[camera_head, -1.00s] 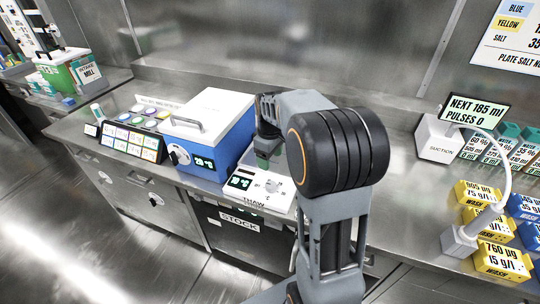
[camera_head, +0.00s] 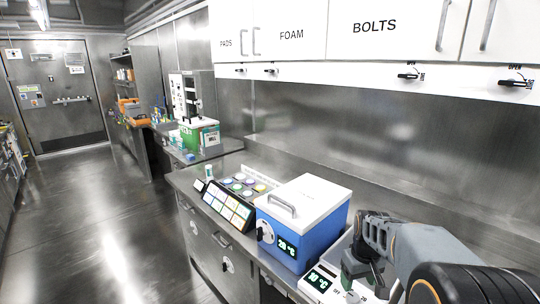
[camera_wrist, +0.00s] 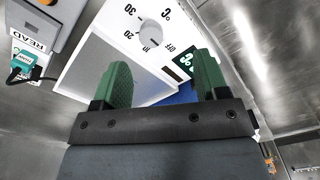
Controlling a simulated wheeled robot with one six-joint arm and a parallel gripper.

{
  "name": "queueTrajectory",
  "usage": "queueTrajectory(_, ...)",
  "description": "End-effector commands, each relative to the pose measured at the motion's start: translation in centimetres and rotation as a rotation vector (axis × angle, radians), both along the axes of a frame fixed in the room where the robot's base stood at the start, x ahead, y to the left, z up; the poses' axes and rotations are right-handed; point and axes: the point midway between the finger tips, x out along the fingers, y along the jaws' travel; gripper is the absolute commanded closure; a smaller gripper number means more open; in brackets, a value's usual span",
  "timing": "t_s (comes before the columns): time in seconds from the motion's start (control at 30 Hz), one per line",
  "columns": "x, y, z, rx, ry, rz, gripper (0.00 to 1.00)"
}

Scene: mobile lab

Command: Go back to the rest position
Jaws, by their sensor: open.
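My gripper (camera_wrist: 163,82) shows in the wrist view as two green fingers set well apart, with nothing between them. It is open above the white heating unit (camera_wrist: 100,58), which has a round dial (camera_wrist: 150,33) and a lit display. In the head view my gripper (camera_head: 362,272) hangs at the lower right, over the same white unit (camera_head: 325,270). My arm and its dark joint cover part of that unit. Whether the fingers touch the unit is unclear.
A blue box (camera_head: 318,230) with a white lid stands just left of my gripper. A panel of coloured labels (camera_head: 228,208) sits further left on the bench. White cupboards (camera_head: 300,35) hang above. Open floor (camera_head: 90,220) lies at the left.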

Motion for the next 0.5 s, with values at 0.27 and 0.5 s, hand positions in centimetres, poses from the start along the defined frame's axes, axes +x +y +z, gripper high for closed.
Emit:
queueTrajectory(0.27,-8.1,4.9,2.0,0.004,-0.134,-0.226,0.33)
queueTrajectory(0.5,-12.3,7.3,3.1,0.023,-0.244,-0.204,0.33)
